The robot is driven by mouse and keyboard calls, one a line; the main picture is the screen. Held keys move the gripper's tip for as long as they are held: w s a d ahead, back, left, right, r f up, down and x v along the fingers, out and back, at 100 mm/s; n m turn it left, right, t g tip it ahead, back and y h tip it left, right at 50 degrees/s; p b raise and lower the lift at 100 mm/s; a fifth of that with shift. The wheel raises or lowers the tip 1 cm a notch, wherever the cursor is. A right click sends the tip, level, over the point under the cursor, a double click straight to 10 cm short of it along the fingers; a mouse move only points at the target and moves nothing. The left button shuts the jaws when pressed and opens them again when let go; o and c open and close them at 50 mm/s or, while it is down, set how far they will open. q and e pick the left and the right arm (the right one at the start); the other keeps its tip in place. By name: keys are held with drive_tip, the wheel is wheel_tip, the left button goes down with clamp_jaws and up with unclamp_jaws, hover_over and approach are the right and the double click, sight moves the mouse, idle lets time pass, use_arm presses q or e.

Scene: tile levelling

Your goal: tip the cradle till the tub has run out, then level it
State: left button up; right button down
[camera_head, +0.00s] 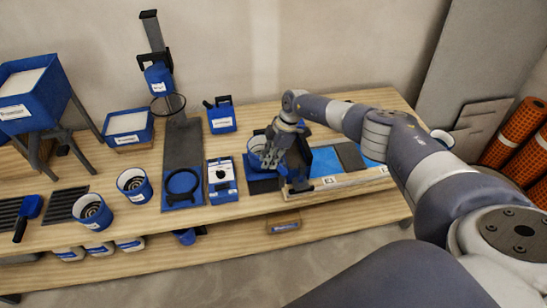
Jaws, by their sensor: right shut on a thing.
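A blue-and-white round tub (254,146) sits in the dark cradle (299,163) on the bench, right of centre. The cradle has a blue base block (262,185) under its left part. My right arm comes in from the right, and my right gripper (271,160) is over the tub and cradle with its fingers pointing down. It is shut on a part there, most likely of the cradle; the fingers hide the exact grip point. The tub's contents and its exact tilt are too small and hidden to tell. My left gripper is out of view.
A blue scale-like box (222,180), a stand with a black ring (182,184), two blue cups (134,185) and (93,211), and a blue can (221,115) stand to the left. Tiles (350,156) lie right of the cradle. Orange rolls (514,132) stand at far right.

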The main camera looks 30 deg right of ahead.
drive_tip(key=shift+a+f+h, duration=0.2)
drive_tip(key=shift+a+h, duration=0.05)
drive_tip(key=shift+h, duration=0.05)
idle(0.5)
drive_tip(key=c, duration=1.5)
unclamp_jaws()
drive_tip(key=shift+w, duration=0.1)
drive_tip(key=shift+d+r, duration=0.1)
drive_tip(key=shift+r, duration=0.15)
drive_tip(key=v, duration=1.1)
drive_tip(key=shift+r, duration=0.2)
